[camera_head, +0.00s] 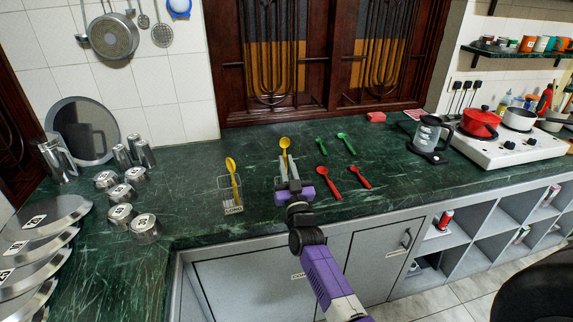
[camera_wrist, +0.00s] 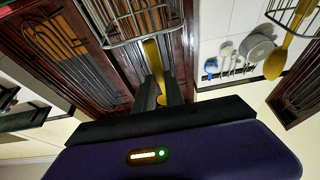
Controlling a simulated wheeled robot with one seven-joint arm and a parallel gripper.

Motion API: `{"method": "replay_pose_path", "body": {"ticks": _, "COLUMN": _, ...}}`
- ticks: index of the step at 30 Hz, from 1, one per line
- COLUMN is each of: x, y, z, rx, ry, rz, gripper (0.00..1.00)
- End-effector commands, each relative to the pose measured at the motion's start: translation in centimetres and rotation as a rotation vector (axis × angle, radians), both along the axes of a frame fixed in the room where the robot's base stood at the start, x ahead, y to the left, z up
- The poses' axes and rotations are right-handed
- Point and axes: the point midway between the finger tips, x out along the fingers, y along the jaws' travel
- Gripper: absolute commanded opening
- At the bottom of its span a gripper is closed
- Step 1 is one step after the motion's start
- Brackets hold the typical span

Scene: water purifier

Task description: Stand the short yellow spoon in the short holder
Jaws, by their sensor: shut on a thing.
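My gripper (camera_head: 288,172) is shut on a yellow spoon, whose bowl (camera_head: 284,143) points up above the fingers. In the wrist view this spoon's handle (camera_wrist: 152,52) runs between the fingers toward a wire holder (camera_wrist: 145,38). Whether the handle's end is inside that holder, I cannot tell. In the head view my gripper mostly hides this holder. A second yellow spoon (camera_head: 233,170) stands, slightly tilted, in the left wire holder (camera_head: 221,200), which has a small label at its front. That spoon also shows in the wrist view (camera_wrist: 290,45).
Two red spoons (camera_head: 328,182) and two green spoons (camera_head: 346,142) lie on the green counter right of my gripper. Several metal canisters (camera_head: 122,215) stand at left. A glass kettle (camera_head: 428,135) and a stove (camera_head: 505,140) stand at right. Counter between the left canisters and left holder is clear.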

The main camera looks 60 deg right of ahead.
Motion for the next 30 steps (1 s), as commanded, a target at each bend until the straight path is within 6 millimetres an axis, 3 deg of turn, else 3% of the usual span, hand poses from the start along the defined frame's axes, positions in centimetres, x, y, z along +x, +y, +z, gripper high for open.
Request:
{"method": "replay_pose_path", "body": {"ticks": 13, "x": 0.0, "y": 0.0, "z": -3.5, "rx": -0.001, "ry": 0.001, "rz": 0.0, "gripper": 0.0}}
{"method": "replay_pose_path", "body": {"ticks": 27, "x": 0.0, "y": 0.0, "z": -4.0, "rx": -0.001, "ry": 0.001, "rz": 0.0, "gripper": 0.0}}
{"method": "replay_pose_path", "body": {"ticks": 28, "x": 0.0, "y": 0.0, "z": -4.0, "rx": -0.001, "ry": 0.001, "rz": 0.0, "gripper": 0.2}}
{"method": "replay_pose_path", "body": {"ticks": 30, "x": 0.0, "y": 0.0, "z": -4.0, "rx": -0.001, "ry": 0.001, "rz": 0.0, "gripper": 0.34}}
